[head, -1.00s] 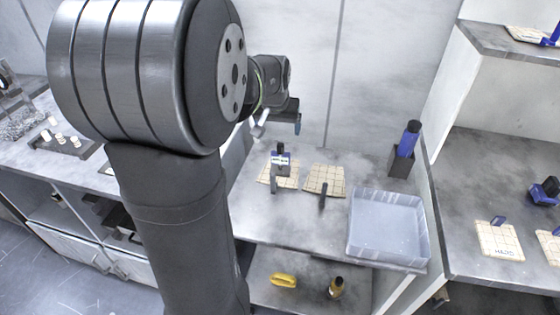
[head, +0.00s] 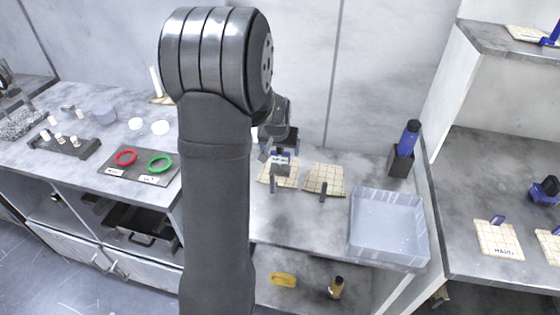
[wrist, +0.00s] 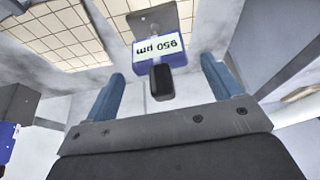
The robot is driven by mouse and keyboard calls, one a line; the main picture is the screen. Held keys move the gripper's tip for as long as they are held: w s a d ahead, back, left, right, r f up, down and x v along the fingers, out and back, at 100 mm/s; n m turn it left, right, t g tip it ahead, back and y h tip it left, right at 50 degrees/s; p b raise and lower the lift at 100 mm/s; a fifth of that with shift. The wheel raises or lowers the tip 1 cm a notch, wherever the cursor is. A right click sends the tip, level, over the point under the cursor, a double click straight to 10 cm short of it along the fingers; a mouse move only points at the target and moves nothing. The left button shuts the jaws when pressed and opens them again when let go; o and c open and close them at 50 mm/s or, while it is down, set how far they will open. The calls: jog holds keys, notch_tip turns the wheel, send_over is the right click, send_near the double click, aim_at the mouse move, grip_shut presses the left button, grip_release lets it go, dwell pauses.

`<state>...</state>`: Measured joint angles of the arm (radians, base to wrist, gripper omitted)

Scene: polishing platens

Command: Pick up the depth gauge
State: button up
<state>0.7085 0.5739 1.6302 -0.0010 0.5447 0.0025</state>
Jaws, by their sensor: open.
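The depth gauge (wrist: 161,51) is a small blue block with a pale display reading "950 µm", upside down in the wrist view, and a dark stub. My gripper (wrist: 162,72) is open and empty, with one blue-grey finger on each side of the gauge in the wrist view. The gauge appears beyond the fingertips; I see no contact. In the head view my arm partly hides the gripper.
A second gridded tile (head: 325,179) with a dark post (head: 323,192) lies to the right. A grey tray (head: 353,235) and a blue-handled tool in a dark holder (head: 401,163) stand further right. Red (head: 125,157) and green rings (head: 160,163) lie left of my arm.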

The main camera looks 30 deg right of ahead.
aim_at(281, 153)
jog(key=shift+x, duration=1.85)
jog(key=c, duration=1.2)
jog(key=shift+r, duration=0.1)
